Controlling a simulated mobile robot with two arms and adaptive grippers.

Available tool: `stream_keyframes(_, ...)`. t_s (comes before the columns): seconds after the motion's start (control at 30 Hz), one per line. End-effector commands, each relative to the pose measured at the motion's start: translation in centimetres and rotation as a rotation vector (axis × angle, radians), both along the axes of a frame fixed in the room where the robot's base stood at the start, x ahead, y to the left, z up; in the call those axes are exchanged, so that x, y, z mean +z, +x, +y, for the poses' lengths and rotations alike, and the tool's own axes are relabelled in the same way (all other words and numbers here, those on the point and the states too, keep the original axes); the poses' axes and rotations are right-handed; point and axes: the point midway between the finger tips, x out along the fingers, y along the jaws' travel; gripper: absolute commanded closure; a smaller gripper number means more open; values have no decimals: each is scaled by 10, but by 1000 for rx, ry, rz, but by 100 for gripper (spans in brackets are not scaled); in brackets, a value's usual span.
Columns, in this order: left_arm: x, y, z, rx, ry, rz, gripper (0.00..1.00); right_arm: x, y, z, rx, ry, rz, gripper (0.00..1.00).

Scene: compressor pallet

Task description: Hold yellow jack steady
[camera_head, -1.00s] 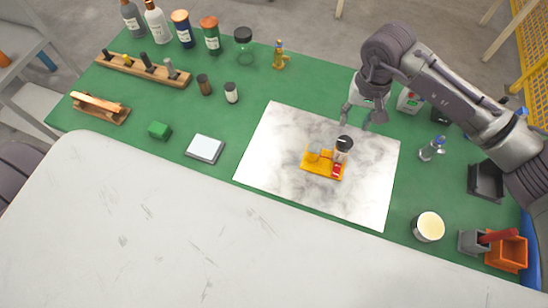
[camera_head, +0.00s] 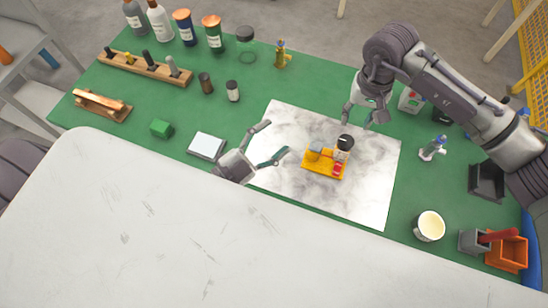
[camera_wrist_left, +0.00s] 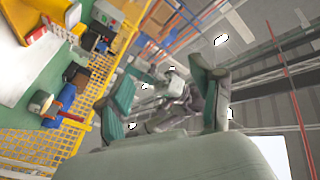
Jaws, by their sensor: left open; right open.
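The yellow jack (camera_head: 317,166), a low yellow base with red and black-topped parts on it, sits on the white marbled mat (camera_head: 280,180). My left gripper (camera_head: 277,138) is open and empty at the mat's left edge, left of the jack and apart from it. Its spread green-padded fingers (camera_wrist_left: 160,90) also show in the left wrist view, with nothing between them. A yellow shape at that view's upper left may be the jack; I cannot tell. My right gripper (camera_head: 357,119) is open above the mat's far right part, just beyond the jack, apparently empty.
A white cup (camera_head: 429,226), a grey holder and an orange bin (camera_head: 507,252) stand at the right. Several bottles line the far left edge. The pale front surface (camera_head: 160,220) is clear.

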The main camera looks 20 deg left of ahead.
Motion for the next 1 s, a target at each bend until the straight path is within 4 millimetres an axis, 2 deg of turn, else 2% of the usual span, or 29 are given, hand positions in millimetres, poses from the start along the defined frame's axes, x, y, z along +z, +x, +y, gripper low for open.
stream_keyframes(0.03,19,9,4,16,3,-50,34,0,0,0,0,0,0,58)
stream_keyframes(0.1,41,20,8,18,-2,-83,34,0,0,0,0,0,0,58)
stream_keyframes(0.3,-13,16,-8,-115,-92,237,34,0,0,0,0,0,0,58)
stream_keyframes(0.53,-71,2,-10,-149,-175,594,34,0,0,0,0,0,0,58)
stream_keyframes(0.77,-93,-2,-10,-135,-206,731,34,0,0,0,0,0,0,58)
stream_keyframes(1.0,-106,21,-31,-134,-210,732,34,0,0,0,0,0,0,58)
